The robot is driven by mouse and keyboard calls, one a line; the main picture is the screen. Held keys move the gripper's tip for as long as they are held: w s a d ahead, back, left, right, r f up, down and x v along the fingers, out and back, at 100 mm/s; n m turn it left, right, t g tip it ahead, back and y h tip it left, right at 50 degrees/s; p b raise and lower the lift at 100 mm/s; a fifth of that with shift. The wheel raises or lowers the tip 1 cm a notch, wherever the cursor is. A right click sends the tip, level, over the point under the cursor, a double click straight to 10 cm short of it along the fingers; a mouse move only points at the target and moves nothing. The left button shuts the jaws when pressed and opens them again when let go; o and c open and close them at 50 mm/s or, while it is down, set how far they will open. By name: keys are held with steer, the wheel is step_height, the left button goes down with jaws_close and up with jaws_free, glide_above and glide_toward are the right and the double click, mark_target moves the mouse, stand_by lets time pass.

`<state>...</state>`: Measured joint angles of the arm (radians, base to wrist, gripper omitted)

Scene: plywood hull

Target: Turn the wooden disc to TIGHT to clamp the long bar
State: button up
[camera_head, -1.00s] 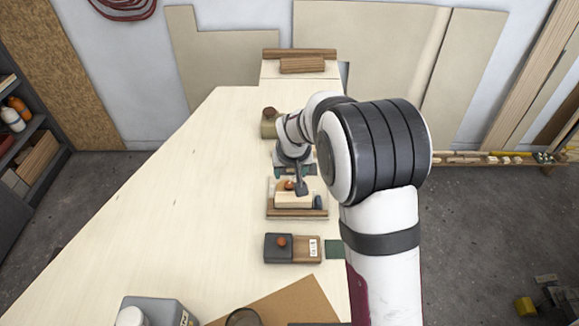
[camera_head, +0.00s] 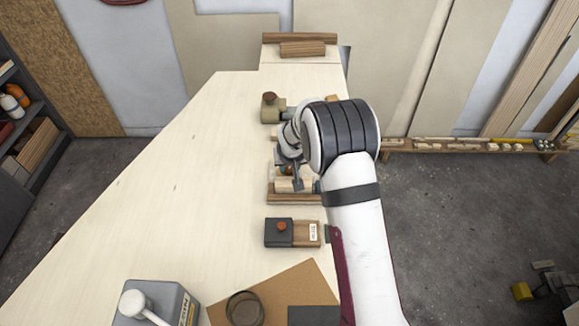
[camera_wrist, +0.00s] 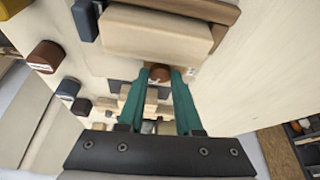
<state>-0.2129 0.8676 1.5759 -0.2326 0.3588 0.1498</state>
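In the wrist view, a small orange-brown wooden disc (camera_wrist: 160,72) sits between the tips of my gripper's green fingers (camera_wrist: 161,80). The fingers are apart with the disc in the gap. I cannot tell whether they press on it. A pale wooden block (camera_wrist: 155,35) with a darker brown strip lies just beyond the fingertips. In the head view my gripper (camera_head: 297,180) is over the middle fixture (camera_head: 295,199), and the disc is mostly hidden there by my gripper. I cannot make out any TIGHT mark or single out the long bar.
A dark block with an orange knob and white label (camera_head: 282,227) stands nearer. An olive block with a dark red knob (camera_head: 270,108) stands farther along. A grey container (camera_head: 155,300) and brown board (camera_head: 275,290) lie in front. The bench's left side is clear.

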jaws_close()
steer(key=shift+n, duration=0.4)
steer(key=n, duration=0.1)
steer(key=n+y, duration=0.1)
steer(key=n, duration=0.1)
steer(key=n+y, duration=0.1)
steer(key=shift+w+d+n+g, duration=0.1)
steer(key=shift+d+n+g, duration=0.2)
steer(key=shift+n+g, duration=0.1)
steer(key=n, duration=0.2)
steer(key=n+g+y, duration=0.1)
steer(key=n, duration=0.2)
steer(key=shift+w+d+g+y, duration=0.15)
steer(key=shift+g+y, duration=0.15)
steer(key=n, duration=0.2)
steer(key=n+g, duration=0.1)
steer(key=n, duration=0.1)
steer(key=n+g, duration=0.1)
steer(key=shift+w+n+y, duration=0.3)
steer(key=shift+n, duration=0.1)
steer(key=n+g, duration=0.1)
steer(key=n, duration=0.1)
steer(key=n+g, duration=0.1)
steer(key=n, duration=0.2)
steer(key=shift+w, duration=0.2)
steer(key=shift+n, duration=0.4)
